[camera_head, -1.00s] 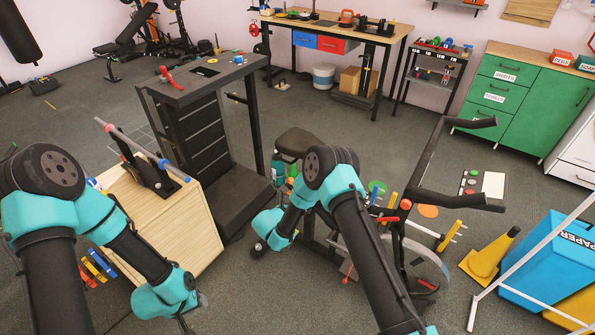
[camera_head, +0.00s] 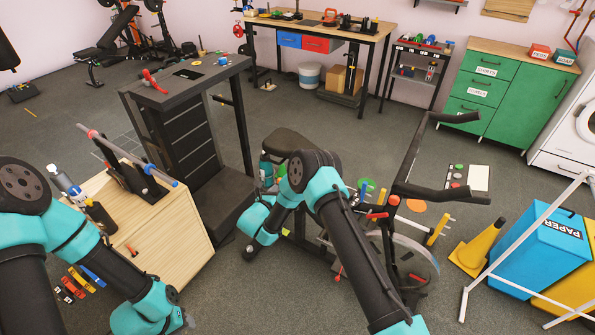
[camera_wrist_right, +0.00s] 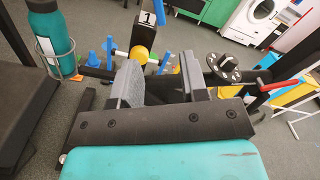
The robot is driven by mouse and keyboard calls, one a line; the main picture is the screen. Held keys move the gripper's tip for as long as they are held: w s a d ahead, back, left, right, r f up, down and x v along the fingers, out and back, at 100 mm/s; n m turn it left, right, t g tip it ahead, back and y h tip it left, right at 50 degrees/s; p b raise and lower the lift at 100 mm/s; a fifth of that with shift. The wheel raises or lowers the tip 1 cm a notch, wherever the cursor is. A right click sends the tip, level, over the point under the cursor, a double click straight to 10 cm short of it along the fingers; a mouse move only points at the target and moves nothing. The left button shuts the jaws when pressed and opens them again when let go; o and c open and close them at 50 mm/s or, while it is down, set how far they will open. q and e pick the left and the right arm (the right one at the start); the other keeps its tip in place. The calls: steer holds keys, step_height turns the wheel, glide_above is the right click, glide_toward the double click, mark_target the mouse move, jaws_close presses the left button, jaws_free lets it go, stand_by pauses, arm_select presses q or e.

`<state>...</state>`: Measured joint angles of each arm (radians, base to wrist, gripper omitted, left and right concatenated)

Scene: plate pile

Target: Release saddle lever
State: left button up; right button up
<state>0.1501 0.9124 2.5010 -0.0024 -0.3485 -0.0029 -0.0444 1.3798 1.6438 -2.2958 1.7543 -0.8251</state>
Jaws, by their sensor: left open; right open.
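An exercise bike stands at the centre of the head view, with a black saddle (camera_head: 287,143) and black handlebars (camera_head: 440,192). A red lever-like part (camera_head: 377,215) shows on the bike's frame; I cannot tell whether it is the saddle lever. In the right wrist view my right gripper (camera_wrist_right: 160,68) is open and empty, its grey fingers apart.
A teal bottle (camera_wrist_right: 52,32) stands in a wire holder left of my right gripper. A wooden cabinet (camera_head: 170,238) and a dark drawer stand (camera_head: 185,140) are at left. A yellow cone (camera_head: 478,248) and blue paper bin (camera_head: 545,245) are at right. Floor behind the bike is clear.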

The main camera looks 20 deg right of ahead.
steer(key=x, duration=1.3)
steer(key=shift+w+d, duration=0.3)
steer(key=shift+c, duration=0.3)
jaws_close()
